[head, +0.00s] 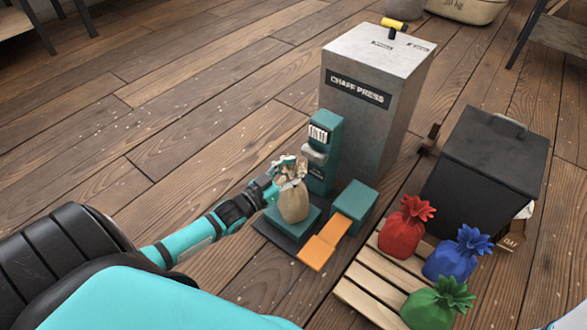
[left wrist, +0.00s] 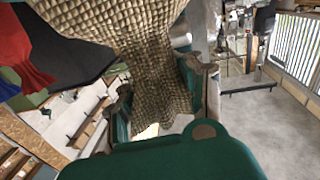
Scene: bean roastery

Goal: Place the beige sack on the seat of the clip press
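The beige sack (head: 293,204) is upright at the clip press (head: 321,160), at the low teal seat (head: 296,233). Its base looks to be on the seat or just over it; I cannot tell if it touches. My left gripper (head: 289,173) is closed around the gathered neck of the sack. In the left wrist view the sack (left wrist: 155,65) fills the upper middle, with its woven cloth between the fingers of my left gripper (left wrist: 160,82). The underside of the sack is hidden. My right gripper is not in view.
An orange pedal-like plate (head: 325,243) and a teal block (head: 354,203) sit right of the seat. A pallet (head: 367,296) carries red (head: 402,232), blue (head: 452,260) and green (head: 430,309) sacks. The grey chaff press (head: 365,110) stands behind; a black bin (head: 485,165) is right. Floor left is clear.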

